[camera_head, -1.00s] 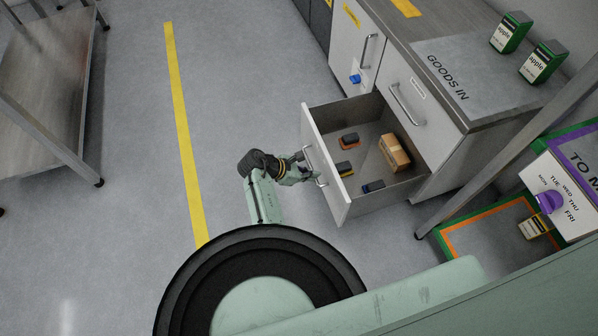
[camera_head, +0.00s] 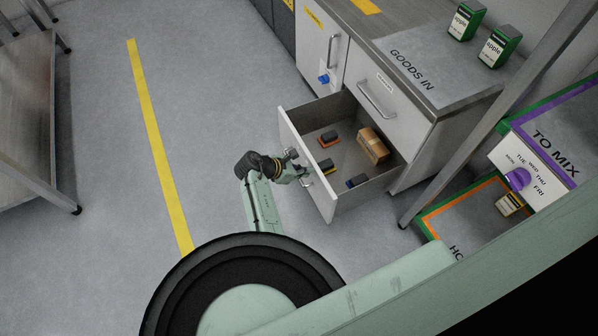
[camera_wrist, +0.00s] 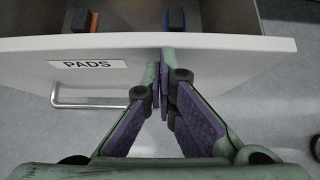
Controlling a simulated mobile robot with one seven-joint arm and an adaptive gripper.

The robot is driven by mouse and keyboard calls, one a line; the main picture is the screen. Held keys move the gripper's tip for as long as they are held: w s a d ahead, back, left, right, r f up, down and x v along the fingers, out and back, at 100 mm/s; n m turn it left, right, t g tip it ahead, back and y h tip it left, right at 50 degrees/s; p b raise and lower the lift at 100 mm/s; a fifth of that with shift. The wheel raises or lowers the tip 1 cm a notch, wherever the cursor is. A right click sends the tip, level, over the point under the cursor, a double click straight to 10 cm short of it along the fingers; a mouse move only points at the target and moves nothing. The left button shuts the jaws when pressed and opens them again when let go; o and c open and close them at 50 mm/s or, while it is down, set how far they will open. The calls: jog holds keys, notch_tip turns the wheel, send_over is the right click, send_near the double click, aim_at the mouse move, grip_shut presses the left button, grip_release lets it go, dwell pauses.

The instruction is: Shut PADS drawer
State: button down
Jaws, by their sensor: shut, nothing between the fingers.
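The PADS drawer (camera_head: 305,160) stands pulled out from the cabinet in the head view. Several small dark blocks and a cardboard box (camera_head: 372,146) lie inside it. In the wrist view its white front (camera_wrist: 225,62) carries a PADS label (camera_wrist: 87,64) and a bar handle (camera_wrist: 85,103). My gripper (camera_head: 301,166) is at the outer face of the drawer front in the head view. In the wrist view my gripper (camera_wrist: 164,85) has its fingers together and empty, right of the handle, with the tips at the drawer front. Whether they touch it I cannot tell.
A closed drawer (camera_head: 384,91) is above the open one, under the GOODS IN counter (camera_head: 415,60). A metal post (camera_head: 480,120) stands to the right. A steel table (camera_head: 30,120) is at the left. The floor (camera_head: 200,110) between is clear.

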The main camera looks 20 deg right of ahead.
jog(key=d+b, duration=0.1)
jog(key=d, duration=2.4)
jog(key=shift+w+d+b, duration=0.3)
jog(key=shift+w+b, duration=0.1)
jog(key=shift+w, duration=0.05)
